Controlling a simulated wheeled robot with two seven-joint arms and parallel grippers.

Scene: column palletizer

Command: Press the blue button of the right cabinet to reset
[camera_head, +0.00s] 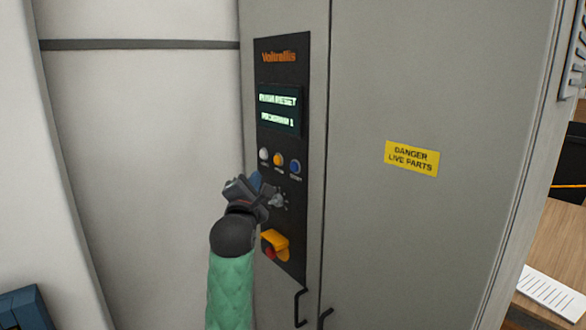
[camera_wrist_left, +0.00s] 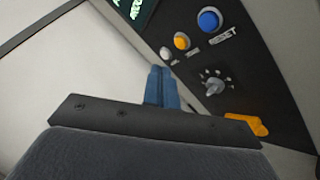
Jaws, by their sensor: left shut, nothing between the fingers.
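The grey cabinet (camera_head: 430,80) has a black control panel (camera_head: 284,130) on its left side. The blue button (camera_head: 295,167) is the rightmost of three in a row, beside an orange button (camera_head: 278,160) and a white button (camera_head: 264,154). In the left wrist view the blue button (camera_wrist_left: 209,19) is at the upper right, clear of the fingers. My left gripper (camera_head: 255,181) is shut and empty, in front of the panel, below and left of the blue button and apart from it in the picture. Its closed blue fingers (camera_wrist_left: 161,88) show in the left wrist view. My right gripper is not in view.
A rotary knob (camera_head: 279,200) sits below the buttons, near my left gripper. A yellow and red switch (camera_head: 275,243) is lower on the panel. A lit screen (camera_head: 279,110) is above the buttons. Door handles (camera_head: 300,308) are at the bottom. A desk (camera_head: 555,245) stands at right.

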